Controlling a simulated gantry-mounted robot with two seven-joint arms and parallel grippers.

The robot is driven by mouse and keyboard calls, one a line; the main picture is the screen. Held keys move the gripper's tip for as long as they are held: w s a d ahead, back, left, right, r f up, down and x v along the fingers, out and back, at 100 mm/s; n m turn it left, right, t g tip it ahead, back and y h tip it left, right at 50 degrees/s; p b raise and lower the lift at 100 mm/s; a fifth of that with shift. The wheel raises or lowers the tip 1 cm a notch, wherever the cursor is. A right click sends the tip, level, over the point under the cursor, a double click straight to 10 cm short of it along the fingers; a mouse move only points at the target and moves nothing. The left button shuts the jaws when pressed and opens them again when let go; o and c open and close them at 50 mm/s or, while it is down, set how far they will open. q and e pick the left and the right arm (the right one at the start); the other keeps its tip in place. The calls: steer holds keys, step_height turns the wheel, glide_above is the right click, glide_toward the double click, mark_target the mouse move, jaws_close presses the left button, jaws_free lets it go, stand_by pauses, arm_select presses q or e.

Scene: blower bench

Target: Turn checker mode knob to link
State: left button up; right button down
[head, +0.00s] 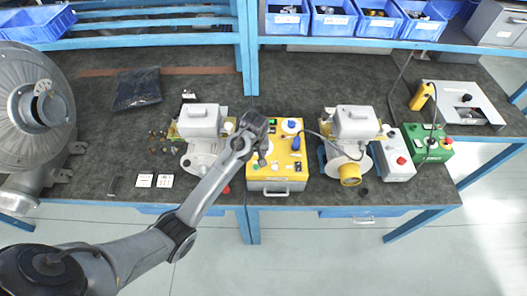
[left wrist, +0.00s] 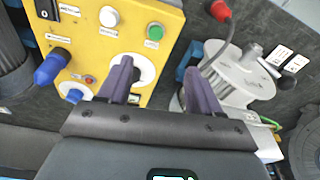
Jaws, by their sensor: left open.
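The yellow checker box (head: 283,184) stands on the bench right of centre in the head view. Its panel also fills the upper left of the left wrist view (left wrist: 88,48). A white round dial plate (left wrist: 147,70) there is partly covered by one finger of my left gripper (left wrist: 159,72). The gripper is open, with its fingers apart near the panel's edge. I see nothing between them, and contact cannot be told. In the head view my left gripper (head: 261,150) is over the box's left side. I cannot tell which control is the mode knob; its pointer is not visible. My right gripper is not in view.
The panel carries a blue plug (left wrist: 50,68), a green button (left wrist: 154,33) and a white button (left wrist: 109,16). Blower units (head: 203,122) and (head: 352,124) stand on either side of the box. A green box (head: 430,145) is farther right. Blue bins (head: 332,20) line the back.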

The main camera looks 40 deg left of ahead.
arm_select(q)
steer(key=w+a+r+n+g+h+b, duration=0.1)
steer(key=w+a+n+b, duration=0.15)
steer(key=w+b, duration=0.2)
steer(key=w+a+r+n+h+b, duration=0.1)
steer(key=w+a+n+b, duration=0.1)
steer(key=w+n+b, duration=0.3)
steer(key=shift+m, duration=0.55)
steer(key=shift+w+a+f+p, duration=0.1)
steer(key=shift+w+f+p, duration=0.05)
steer(key=shift+f, duration=1.65)
steer(key=shift+w+d+f+p, duration=0.1)
steer(key=shift+w+f, duration=0.05)
steer(key=shift+f, duration=1.7)
steer(key=shift+w+a+f+p, duration=0.1)
steer(key=shift+w+f+p, duration=0.05)
steer(key=shift+f, duration=1.65)
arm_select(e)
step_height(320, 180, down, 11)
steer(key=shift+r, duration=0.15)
arm_select(q)
steer(key=shift+c, duration=0.3)
steer(key=c, duration=1)
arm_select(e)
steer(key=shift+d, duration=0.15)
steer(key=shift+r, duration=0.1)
